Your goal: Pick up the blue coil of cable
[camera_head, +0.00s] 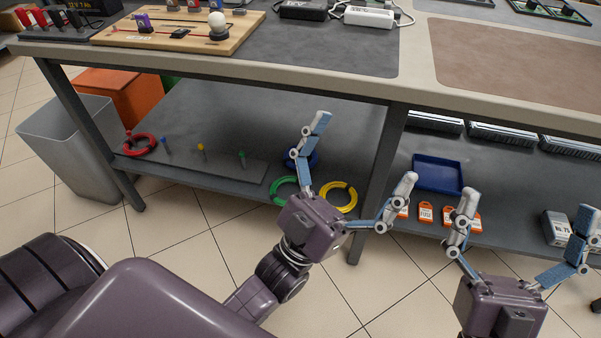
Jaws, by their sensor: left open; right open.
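The blue coil of cable (314,161) lies on the lower shelf, mostly hidden behind a finger of my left gripper. Only a dark blue part of it shows. My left gripper (365,152) is open and empty, with its fingers spread in front of the shelf. One finger overlaps the blue coil in the picture; I cannot tell how far apart they are in depth. My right gripper (526,208) is open and empty at the lower right, away from the coil.
A green coil (284,190) and a yellow coil (340,197) lie near the shelf's front edge. A red coil (140,145) is at the left end of a peg board (190,168). The workbench top (300,55) overhangs the shelf, and a table leg (384,165) stands right of the coils.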

